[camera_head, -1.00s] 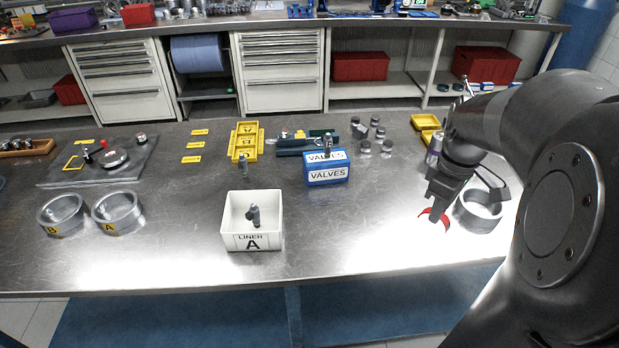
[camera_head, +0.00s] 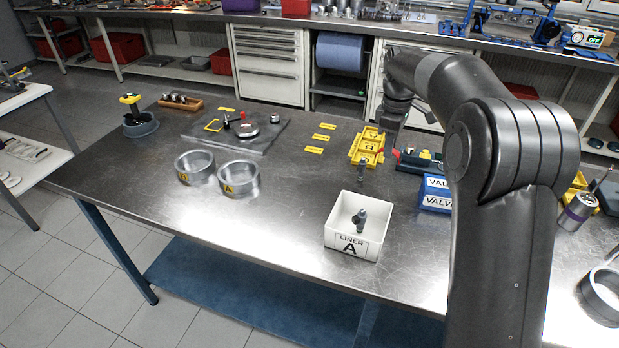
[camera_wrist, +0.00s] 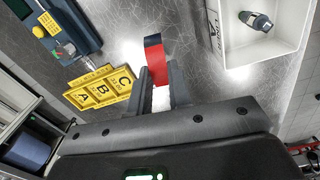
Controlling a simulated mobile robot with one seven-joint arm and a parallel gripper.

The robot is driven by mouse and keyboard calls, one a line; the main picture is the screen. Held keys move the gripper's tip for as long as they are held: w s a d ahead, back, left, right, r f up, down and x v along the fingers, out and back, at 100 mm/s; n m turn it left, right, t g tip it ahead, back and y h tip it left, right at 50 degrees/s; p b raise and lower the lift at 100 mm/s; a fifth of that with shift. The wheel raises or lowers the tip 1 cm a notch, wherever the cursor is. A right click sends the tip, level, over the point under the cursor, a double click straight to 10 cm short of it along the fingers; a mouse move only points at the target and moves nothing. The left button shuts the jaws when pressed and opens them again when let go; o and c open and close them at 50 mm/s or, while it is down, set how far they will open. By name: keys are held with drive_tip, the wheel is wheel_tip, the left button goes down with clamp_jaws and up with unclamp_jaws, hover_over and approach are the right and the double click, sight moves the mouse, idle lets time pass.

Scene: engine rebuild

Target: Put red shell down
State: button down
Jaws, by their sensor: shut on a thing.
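My gripper (camera_wrist: 158,88) is shut on the red shell (camera_wrist: 156,58), a curved red piece with a dark end that sticks out past the fingertips in the wrist view. Bare steel bench top shows around the shell; I cannot tell its exact height above it. In the head view my gripper (camera_head: 389,122) is over the far side of the bench, close to the yellow tray, and its fingers are mostly hidden. The yellow tray (camera_head: 367,146) has compartments marked A, B and C, and shows left of the shell in the wrist view (camera_wrist: 103,88).
The white LINER A box (camera_head: 346,244) holds a grey part and stands nearer the front. The blue VALVES box (camera_head: 434,197) is partly behind my arm. Yellow labels (camera_head: 320,138) lie left of the tray. Two metal rings (camera_head: 240,179) stand farther left. Bare bench lies between.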

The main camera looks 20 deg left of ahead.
drive_tip(key=shift+n, duration=0.8)
drive_tip(key=a+f, duration=0.2)
drive_tip(key=a, duration=0.5)
drive_tip(key=a+f, duration=0.3)
drive_tip(key=a, duration=0.5)
drive_tip(key=a+f, duration=0.3)
drive_tip(key=a, duration=0.4)
drive_tip(key=shift+a+f, duration=0.1)
drive_tip(key=shift+a, duration=0.2)
drive_tip(key=shift+a+f, duration=0.2)
drive_tip(key=shift+f, duration=1.95)
drive_tip(key=c, duration=1.3)
unclamp_jaws()
drive_tip(key=shift+f, duration=0.15)
drive_tip(key=shift+c, duration=0.2)
wheel_tip(320, 180, up, 12)
drive_tip(key=shift+r, duration=0.2)
